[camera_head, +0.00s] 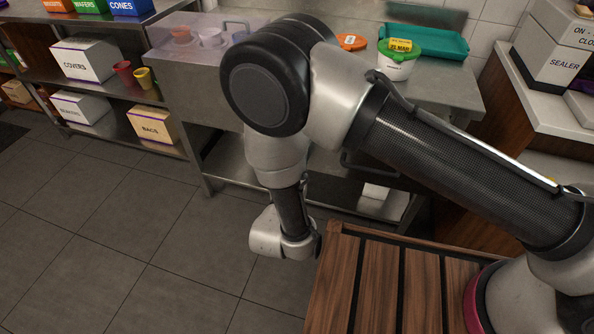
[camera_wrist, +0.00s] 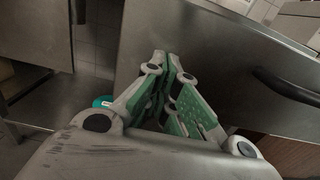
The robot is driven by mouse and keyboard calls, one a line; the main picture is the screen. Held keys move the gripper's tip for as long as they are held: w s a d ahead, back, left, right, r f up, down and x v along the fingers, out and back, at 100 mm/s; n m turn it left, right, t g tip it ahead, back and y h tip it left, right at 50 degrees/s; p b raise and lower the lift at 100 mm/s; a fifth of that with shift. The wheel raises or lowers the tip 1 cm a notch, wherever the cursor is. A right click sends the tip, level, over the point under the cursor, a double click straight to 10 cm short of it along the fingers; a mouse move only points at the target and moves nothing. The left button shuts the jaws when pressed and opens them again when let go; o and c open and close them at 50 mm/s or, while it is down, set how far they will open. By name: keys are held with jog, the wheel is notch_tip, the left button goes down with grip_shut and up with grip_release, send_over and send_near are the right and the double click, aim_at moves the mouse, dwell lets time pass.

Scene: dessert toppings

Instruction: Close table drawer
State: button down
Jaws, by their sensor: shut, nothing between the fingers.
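The table drawer's steel front (camera_wrist: 225,50) fills the upper right of the wrist view, tilted, with a dark bar handle (camera_wrist: 287,88) at its right. In the head view a dark handle (camera_head: 358,168) shows just under my arm below the steel table; most of the drawer is hidden there. How far the drawer stands out I cannot tell. My gripper (camera_wrist: 169,66), with green-padded fingers, is shut and empty in front of the steel front, left of the handle. Whether it touches the front I cannot tell. In the head view its fingers are hidden.
The steel table (camera_head: 452,98) holds a green-lidded tub (camera_head: 398,68), a teal tray (camera_head: 440,42) and a clear topping case (camera_head: 185,50). A shelf with boxes (camera_head: 85,60) stands at left. A slatted wooden surface (camera_head: 375,285) lies at front right. The tiled floor at left is free.

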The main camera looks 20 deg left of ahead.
jog(key=w, duration=2.1)
jog(key=shift+w+d, duration=0.1)
jog(key=shift+d, duration=0.25)
jog(key=shift+w+r, duration=0.1)
jog(key=shift+w, duration=0.1)
jog(key=shift+r, duration=0.1)
